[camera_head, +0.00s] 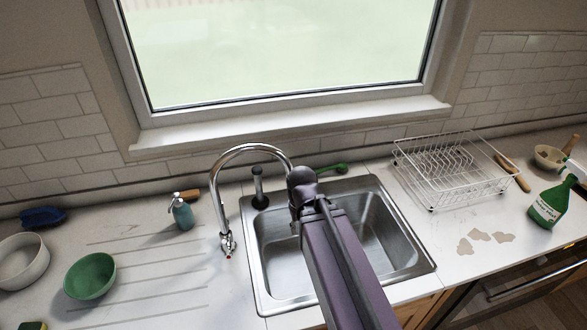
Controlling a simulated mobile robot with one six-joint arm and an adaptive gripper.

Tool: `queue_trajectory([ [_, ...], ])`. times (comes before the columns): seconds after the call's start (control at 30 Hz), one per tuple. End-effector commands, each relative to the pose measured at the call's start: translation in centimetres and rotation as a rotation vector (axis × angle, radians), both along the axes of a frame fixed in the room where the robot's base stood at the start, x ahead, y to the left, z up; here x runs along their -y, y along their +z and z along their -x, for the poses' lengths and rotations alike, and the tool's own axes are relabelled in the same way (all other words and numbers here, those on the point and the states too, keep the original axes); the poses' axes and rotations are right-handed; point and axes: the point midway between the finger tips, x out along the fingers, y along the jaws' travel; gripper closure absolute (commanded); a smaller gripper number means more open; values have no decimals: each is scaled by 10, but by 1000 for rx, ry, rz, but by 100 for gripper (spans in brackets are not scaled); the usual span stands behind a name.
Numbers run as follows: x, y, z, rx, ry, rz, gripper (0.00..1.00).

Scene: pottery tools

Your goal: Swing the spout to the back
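The chrome tap's arched spout (251,147) rises high beside the sink (375,207). One leg of the arch comes down on the left, with its lower end (228,244) left of the sink's rim and a small red mark on it. The other leg drops behind the end of my arm, near the sink's back edge, and its lower part is hidden. My arm reaches from the bottom of the picture over the sink, its far end overlapping that leg. I cannot tell whether they touch. My gripper's fingers do not show.
A teal soap bottle (182,213) and a green bowl (90,276) stand left of the tap. A dark plunger-like tool (259,188) and a green brush (333,169) are behind the sink. A wire dish rack (455,172) and a green spray bottle (549,204) stand right.

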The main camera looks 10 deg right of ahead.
Motion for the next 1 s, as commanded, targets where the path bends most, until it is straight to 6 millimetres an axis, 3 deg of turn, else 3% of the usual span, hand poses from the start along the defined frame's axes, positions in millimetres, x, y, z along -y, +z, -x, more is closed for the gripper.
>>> queue_trajectory([
  [0.47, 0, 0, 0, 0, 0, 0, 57],
  [0.77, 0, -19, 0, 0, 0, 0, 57],
  [1.0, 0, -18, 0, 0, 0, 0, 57],
])
